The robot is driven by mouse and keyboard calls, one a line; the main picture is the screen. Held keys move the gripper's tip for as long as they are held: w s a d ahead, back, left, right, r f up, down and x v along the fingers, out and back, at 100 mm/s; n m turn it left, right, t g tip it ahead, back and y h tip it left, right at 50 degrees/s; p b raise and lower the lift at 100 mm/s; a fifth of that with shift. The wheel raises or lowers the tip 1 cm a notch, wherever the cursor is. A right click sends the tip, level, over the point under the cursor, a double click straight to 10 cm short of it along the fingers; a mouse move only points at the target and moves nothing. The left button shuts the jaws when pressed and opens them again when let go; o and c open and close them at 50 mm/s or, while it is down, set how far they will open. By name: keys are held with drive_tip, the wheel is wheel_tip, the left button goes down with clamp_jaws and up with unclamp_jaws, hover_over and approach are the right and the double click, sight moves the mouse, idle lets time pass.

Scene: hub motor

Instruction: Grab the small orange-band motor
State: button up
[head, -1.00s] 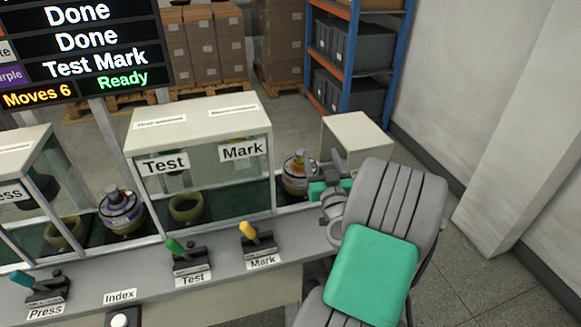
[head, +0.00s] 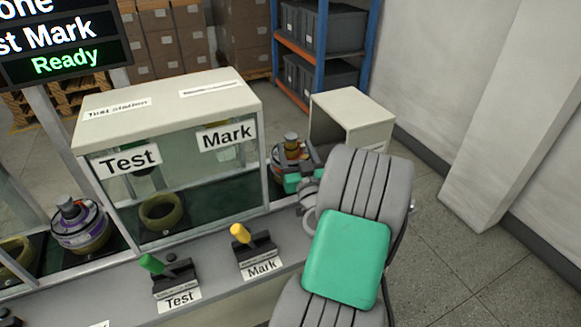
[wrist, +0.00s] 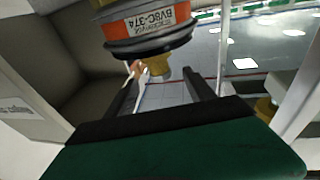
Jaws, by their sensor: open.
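The orange-band motor (head: 290,154) stands upright just right of the Test/Mark booth in the head view, its lower part partly hidden by my gripper (head: 304,178). In the wrist view the motor (wrist: 148,28) shows upside down at the top, with an orange label reading "BV8C-374" and a brass-coloured shaft pointing down the picture. My gripper (wrist: 163,78) is open, with its two dark fingers apart. The shaft appears between the fingertips in that view. I cannot tell whether the fingers reach around it. Nothing is held.
The glass-fronted Test/Mark booth (head: 170,110) stands left of the motor. A beige open box (head: 350,112) stands behind it to the right. A purple-band motor (head: 80,226) sits farther left. The Test lever (head: 172,275) and Mark lever (head: 253,248) stand in front. Open floor lies to the right.

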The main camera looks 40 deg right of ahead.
sight(292, 143)
drive_tip(key=shift+w+p, duration=0.3)
drive_tip(key=shift+w, duration=0.05)
drive_tip(key=p+x, duration=0.1)
drive_tip(key=x, duration=0.2)
drive_tip(key=shift+p, duration=0.3)
drive_tip(key=p+x, duration=0.2)
drive_tip(key=x, duration=0.1)
drive_tip(key=shift+w+d, duration=0.2)
drive_tip(key=shift+d, duration=0.05)
drive_tip(key=shift+w+d+f, duration=0.15)
drive_tip(key=shift+w+d, duration=0.05)
drive_tip(key=shift+w, duration=0.1)
drive_tip(key=shift+c, duration=0.2)
clamp_jaws()
